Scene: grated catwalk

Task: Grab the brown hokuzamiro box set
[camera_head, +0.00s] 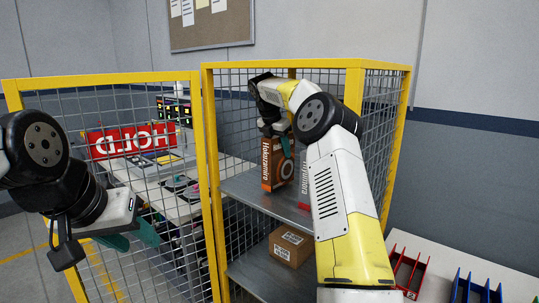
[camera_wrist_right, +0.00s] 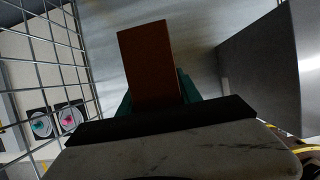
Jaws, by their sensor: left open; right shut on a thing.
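The brown hokuzamiro box (camera_head: 273,172) is orange-brown with lettering on its side and a round design on its face. It stands upright at the upper shelf of the yellow-framed cage. My right gripper (camera_head: 284,142) reaches in from above and is shut on its top. In the right wrist view the box (camera_wrist_right: 146,55) is a plain brown block between the teal fingers of my right gripper (camera_wrist_right: 152,95). I cannot tell whether its bottom touches the shelf. My left gripper (camera_head: 140,235) is open and empty at the lower left, in front of the mesh door.
A pale lettered box (camera_head: 304,182) stands right of the brown box, partly hidden by my arm. A cardboard box (camera_head: 290,246) sits on the lower shelf. The yellow cage frame (camera_head: 212,190) and mesh surround the shelves. Red (camera_head: 408,271) and blue (camera_head: 478,291) bins are at the lower right.

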